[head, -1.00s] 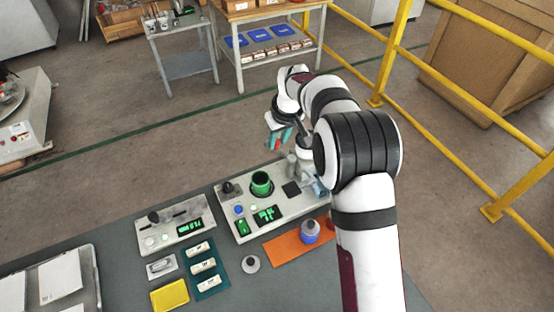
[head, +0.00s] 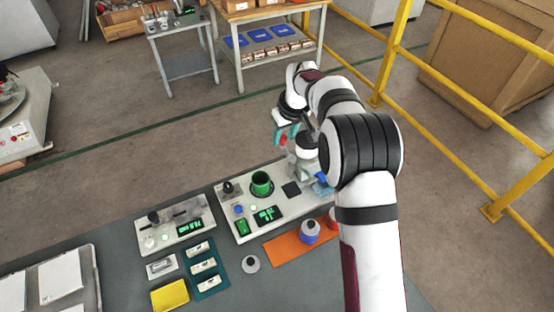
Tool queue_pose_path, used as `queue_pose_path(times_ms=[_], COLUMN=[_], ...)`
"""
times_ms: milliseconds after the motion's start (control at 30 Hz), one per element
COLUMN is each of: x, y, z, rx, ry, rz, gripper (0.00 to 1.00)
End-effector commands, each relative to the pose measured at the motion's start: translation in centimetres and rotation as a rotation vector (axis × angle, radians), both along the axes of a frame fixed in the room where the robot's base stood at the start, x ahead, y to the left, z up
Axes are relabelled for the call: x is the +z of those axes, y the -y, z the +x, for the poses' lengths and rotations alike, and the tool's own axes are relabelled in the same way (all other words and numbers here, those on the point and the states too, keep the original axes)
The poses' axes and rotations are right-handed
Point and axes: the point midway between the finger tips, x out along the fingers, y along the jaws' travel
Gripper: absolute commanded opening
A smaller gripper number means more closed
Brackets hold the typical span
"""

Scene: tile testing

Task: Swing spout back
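A grey-and-white fitting (head: 305,168) stands at the right end of the pale instrument panel, with a blue part (head: 322,182) at its right. It may carry the spout, but I cannot make out the spout or which way it points. My gripper (head: 284,138), with teal fingers and a red part between them, hangs just above and left of the fitting. I cannot tell whether the fingers touch anything or how far apart they are.
An orange mat (head: 285,248) with a white-and-blue bottle (head: 310,232) lies in front of the panel. A small grey-topped item (head: 250,264), a yellow block (head: 170,295) and a second instrument (head: 176,226) are to the left. A yellow railing (head: 395,45) stands behind my arm.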

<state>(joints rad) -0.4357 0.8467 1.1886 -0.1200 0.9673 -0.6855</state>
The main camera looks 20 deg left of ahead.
Motion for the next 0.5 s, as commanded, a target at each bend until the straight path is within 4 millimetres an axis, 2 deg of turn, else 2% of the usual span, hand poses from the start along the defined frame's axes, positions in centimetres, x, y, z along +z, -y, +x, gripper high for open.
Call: queue_pose_path(times_ms=[33, 67, 333, 500], x=[0.0, 0.0, 0.1, 1.7], y=[0.0, 0.0, 0.0, -0.1], z=[0.0, 0.0, 0.0, 0.0], rx=[0.000, 0.000, 0.000, 0.000], ry=[0.000, 0.000, 0.001, 0.002], rz=[0.000, 0.000, 0.001, 0.002], gripper=[0.55, 0.60, 0.60, 0.60])
